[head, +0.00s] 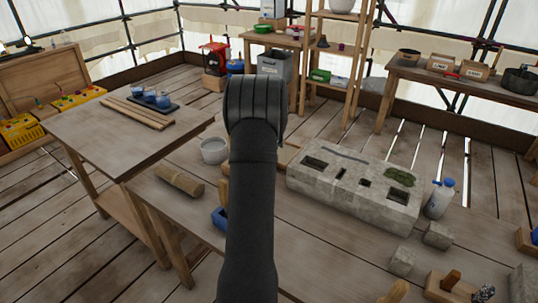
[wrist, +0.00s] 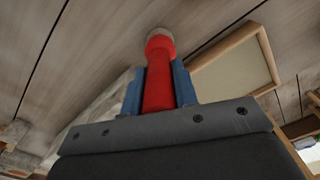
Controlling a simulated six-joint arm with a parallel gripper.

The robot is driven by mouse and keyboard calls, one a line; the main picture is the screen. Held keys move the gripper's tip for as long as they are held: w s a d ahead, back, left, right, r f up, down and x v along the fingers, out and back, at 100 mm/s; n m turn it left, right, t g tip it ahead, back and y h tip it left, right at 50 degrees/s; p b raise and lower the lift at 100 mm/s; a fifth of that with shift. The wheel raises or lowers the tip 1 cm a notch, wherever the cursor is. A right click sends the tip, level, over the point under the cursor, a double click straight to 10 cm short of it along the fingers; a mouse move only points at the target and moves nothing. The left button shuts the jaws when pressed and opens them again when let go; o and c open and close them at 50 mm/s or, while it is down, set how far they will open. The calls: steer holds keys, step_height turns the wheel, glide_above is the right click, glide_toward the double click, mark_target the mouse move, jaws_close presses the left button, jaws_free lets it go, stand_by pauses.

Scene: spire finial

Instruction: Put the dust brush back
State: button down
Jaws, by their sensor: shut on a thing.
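In the wrist view my gripper (wrist: 158,68) has its two blue fingers shut on a red, round-handled thing with a pale tip, which I take for the dust brush (wrist: 160,92). The handle lies between the fingers, and its pale end reaches past them over grey-brown planks. Its bristles cannot be made out. In the head view my own dark arm hides the gripper and the brush. I cannot tell which place belongs to the brush.
A wood-framed panel or tray (wrist: 234,68) lies right of the fingers. In the head view a stone block (head: 350,188) with cut sockets stands right of my arm, near a spray bottle (head: 439,199). A grey bowl (head: 214,151) and a log-like roll (head: 179,181) are left.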

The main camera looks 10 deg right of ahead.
steer(key=shift+f, duration=0.15)
steer(key=c, duration=1.1)
jaws_free()
steer(key=shift+c, duration=0.2)
step_height(320, 180, up, 12)
steer(key=shift+r, duration=0.2)
steer(key=shift+f, duration=3.9)
